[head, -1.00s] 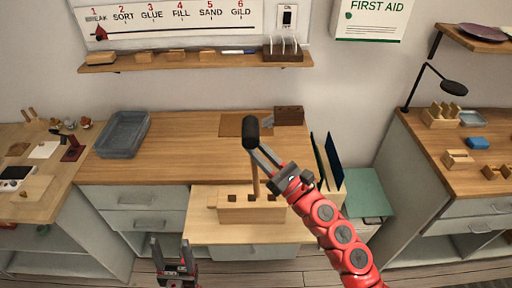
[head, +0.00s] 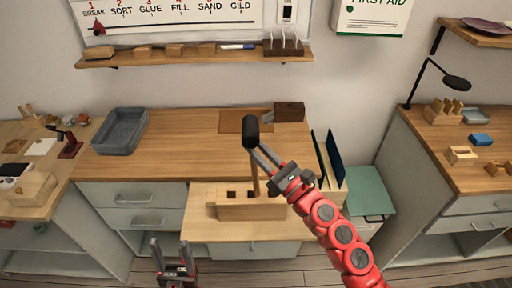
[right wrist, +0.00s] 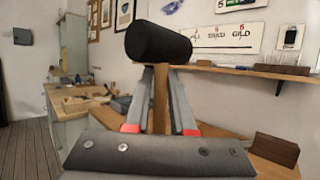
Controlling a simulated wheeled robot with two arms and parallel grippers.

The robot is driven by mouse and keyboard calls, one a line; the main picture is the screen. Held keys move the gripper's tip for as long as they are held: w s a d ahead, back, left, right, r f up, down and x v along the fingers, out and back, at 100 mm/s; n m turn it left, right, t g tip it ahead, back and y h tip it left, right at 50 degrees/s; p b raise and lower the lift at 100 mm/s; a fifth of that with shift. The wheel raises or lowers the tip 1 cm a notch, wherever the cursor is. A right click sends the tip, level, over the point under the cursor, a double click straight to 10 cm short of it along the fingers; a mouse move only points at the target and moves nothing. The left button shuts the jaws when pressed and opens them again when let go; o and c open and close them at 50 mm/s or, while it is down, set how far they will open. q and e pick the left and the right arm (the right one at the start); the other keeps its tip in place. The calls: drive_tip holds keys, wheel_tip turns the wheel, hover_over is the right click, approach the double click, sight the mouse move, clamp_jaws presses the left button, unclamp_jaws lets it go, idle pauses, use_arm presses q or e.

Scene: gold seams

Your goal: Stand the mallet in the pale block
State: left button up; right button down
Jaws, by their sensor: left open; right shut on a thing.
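The mallet has a black cylindrical head (head: 251,131) and a thin wooden handle. My right gripper (head: 263,158) is shut on the handle just below the head and holds the mallet nearly upright, head up. The right wrist view shows the handle (right wrist: 160,100) between the two fingers. The pale block (head: 250,212), with dark square holes in its top, stands on the low pale wooden surface. The handle's lower end meets the block's top in the picture; I cannot tell whether it is in a hole or above one. My left gripper (head: 172,250) is open and empty, low and left of the block.
A grey tray (head: 121,132) stands on the bench at the back left. A dark brown block (head: 289,112) is at the back right of the bench. Upright dark panels (head: 333,160) stand close to the right arm. The bench middle is clear.

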wheel_tip(320, 180, down, 8)
drive_tip(key=b, duration=0.9)
drive_tip(key=shift+r, duration=0.25)
idle(2.1)
drive_tip(key=c, duration=0.7)
unclamp_jaws()
drive_tip(key=shift+b+v, duration=0.65)
drive_tip(key=shift+v, duration=0.45)
drive_tip(key=b, duration=0.3)
approach(254, 167)
drive_tip(key=shift+r, duration=0.15)
